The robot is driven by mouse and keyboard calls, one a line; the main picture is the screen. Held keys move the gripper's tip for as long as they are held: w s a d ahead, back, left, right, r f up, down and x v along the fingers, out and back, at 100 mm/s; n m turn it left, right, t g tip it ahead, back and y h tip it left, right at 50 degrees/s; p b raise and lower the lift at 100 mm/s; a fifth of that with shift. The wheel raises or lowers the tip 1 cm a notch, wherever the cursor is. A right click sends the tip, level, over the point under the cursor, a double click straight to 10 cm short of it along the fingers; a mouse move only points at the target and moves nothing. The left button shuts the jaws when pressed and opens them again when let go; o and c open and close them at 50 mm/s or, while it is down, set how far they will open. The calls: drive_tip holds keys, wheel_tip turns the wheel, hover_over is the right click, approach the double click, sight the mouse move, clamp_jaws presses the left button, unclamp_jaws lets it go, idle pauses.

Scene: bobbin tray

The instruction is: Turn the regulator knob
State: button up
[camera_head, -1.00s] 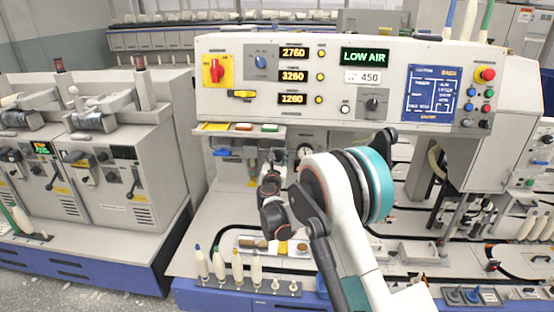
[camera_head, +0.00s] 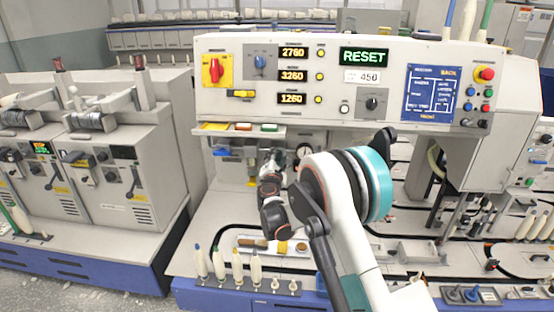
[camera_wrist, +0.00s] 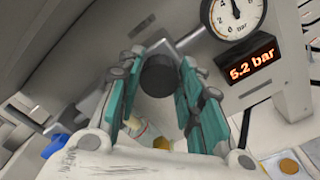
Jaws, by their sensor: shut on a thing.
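In the head view my gripper (camera_head: 272,162) is under the panel's shelf, left of the small gauge (camera_head: 304,150). My own wrist and the distance hide the knob there.
The machine's control panel (camera_head: 340,105) stands above, with a green display (camera_head: 364,56) reading RESET. Below lie a small tray (camera_head: 252,240) of parts and a row of upright bobbins (camera_head: 237,264). A shelf (camera_head: 240,132) juts out just above my gripper.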

idle(0.5)
drive_tip(key=o, duration=1.1)
drive_tip(key=shift+c, duration=0.2)
drive_tip(key=s, duration=1.2)
drive_tip(key=shift+a, duration=0.2)
